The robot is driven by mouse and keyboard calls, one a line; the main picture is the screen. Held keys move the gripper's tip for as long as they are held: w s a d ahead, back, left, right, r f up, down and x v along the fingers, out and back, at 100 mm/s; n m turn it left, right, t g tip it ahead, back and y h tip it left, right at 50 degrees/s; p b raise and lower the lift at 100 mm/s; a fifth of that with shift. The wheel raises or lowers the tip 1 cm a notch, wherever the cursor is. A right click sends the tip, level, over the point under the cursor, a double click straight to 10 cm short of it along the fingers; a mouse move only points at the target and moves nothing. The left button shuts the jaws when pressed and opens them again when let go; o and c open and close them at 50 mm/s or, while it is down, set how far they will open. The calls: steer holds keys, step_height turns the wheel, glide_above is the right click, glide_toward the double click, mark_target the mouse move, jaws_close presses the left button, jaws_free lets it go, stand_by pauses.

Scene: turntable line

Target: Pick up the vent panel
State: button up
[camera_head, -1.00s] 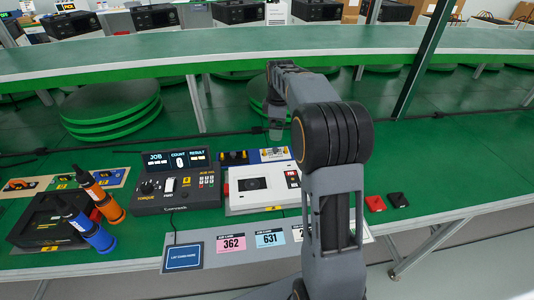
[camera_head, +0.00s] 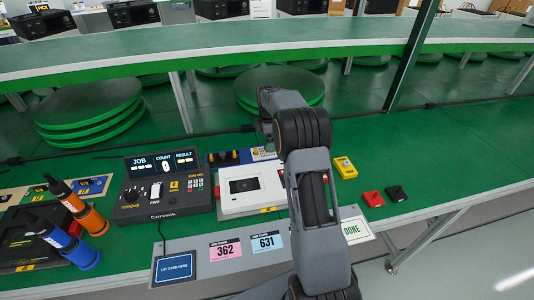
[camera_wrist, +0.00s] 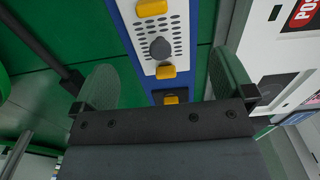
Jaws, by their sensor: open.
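The vent panel (camera_wrist: 181,32) is a white plate with rows of small holes and a dark grey knob in its middle. In the wrist view it lies on a blue base with yellow blocks (camera_wrist: 166,72) at its ends. In the head view the blue base (camera_head: 262,154) shows partly behind the white device, and my arm hides part of it. My gripper (camera_wrist: 162,72) is open, its two fingers apart on either side of the base's near end in the picture. Nothing is held between them. In the head view my gripper (camera_head: 268,138) is small and partly hidden.
A white device (camera_head: 250,190) and a dark torque console (camera_head: 165,190) stand near the panel. Orange (camera_head: 91,217) and blue (camera_head: 75,245) drivers stand at left. A yellow box (camera_head: 345,168) and red (camera_head: 373,199) and black pieces lie at right. The green table further right is clear.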

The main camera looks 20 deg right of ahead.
steer(key=shift+a+f, duration=0.15)
steer(key=shift+f, duration=2.55)
steer(key=shift+c, duration=0.4)
steer(key=c, duration=0.7)
steer(key=shift+c, duration=0.5)
steer(key=shift+w+r, duration=0.1)
steer(key=shift+r, duration=0.1)
